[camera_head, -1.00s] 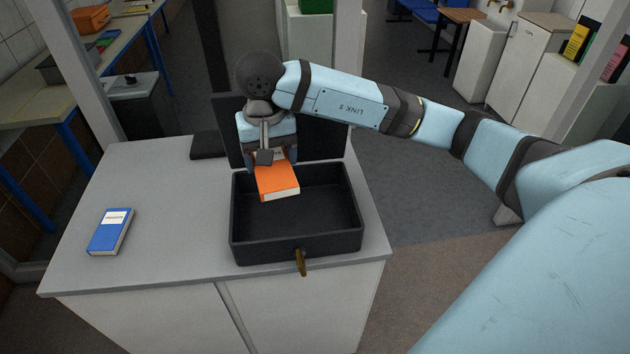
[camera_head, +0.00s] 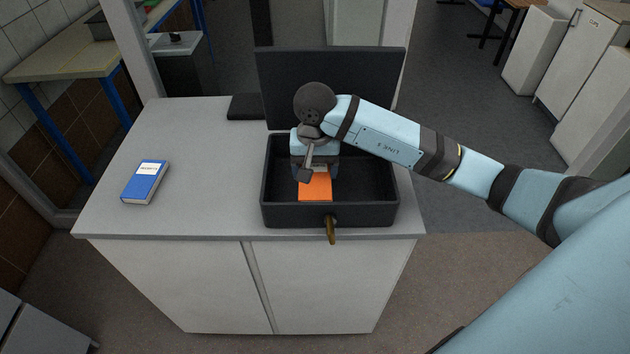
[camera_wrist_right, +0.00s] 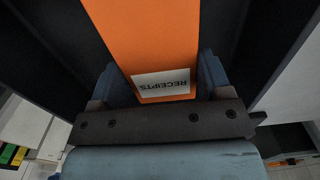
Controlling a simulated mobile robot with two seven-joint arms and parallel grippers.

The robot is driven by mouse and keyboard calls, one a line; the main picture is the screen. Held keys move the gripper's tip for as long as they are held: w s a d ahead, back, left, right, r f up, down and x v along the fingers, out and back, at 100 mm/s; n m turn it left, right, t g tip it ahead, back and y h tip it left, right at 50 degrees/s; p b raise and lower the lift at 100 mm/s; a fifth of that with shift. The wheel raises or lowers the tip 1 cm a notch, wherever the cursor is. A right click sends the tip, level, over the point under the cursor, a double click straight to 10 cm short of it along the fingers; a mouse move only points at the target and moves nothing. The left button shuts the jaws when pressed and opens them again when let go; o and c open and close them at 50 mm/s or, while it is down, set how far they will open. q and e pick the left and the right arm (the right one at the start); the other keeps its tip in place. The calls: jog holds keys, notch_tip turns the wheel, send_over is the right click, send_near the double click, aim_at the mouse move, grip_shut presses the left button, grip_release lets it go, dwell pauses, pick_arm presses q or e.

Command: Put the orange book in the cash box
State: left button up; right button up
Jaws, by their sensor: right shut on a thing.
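The orange book (camera_head: 315,188) is inside the outline of the open black cash box (camera_head: 330,215) in the head view. My right gripper (camera_head: 314,172) is shut on the book's near-wrist end. In the right wrist view the orange book (camera_wrist_right: 150,40) shows a white label reading RECEIPTS, with gripper fingers (camera_wrist_right: 160,85) on both sides. The box lid stands up at the back. Whether the book touches the box floor cannot be told. My left gripper is not in view.
A blue book (camera_head: 146,182) lies on the grey counter (camera_head: 190,215) to the left. A dark flat object (camera_head: 246,106) lies behind, left of the lid. A brass-coloured key or latch (camera_head: 330,230) sticks out at the box front. The counter between the blue book and box is clear.

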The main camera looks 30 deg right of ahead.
aim_at(315, 184)
jog(key=shift+f, duration=2.45)
jog(key=o, duration=1)
jog(key=shift+c, duration=0.2)
notch_tip(315, 184, up, 12)
jog(key=shift+r+b, duration=0.15)
jog(key=shift+b, duration=0.2)
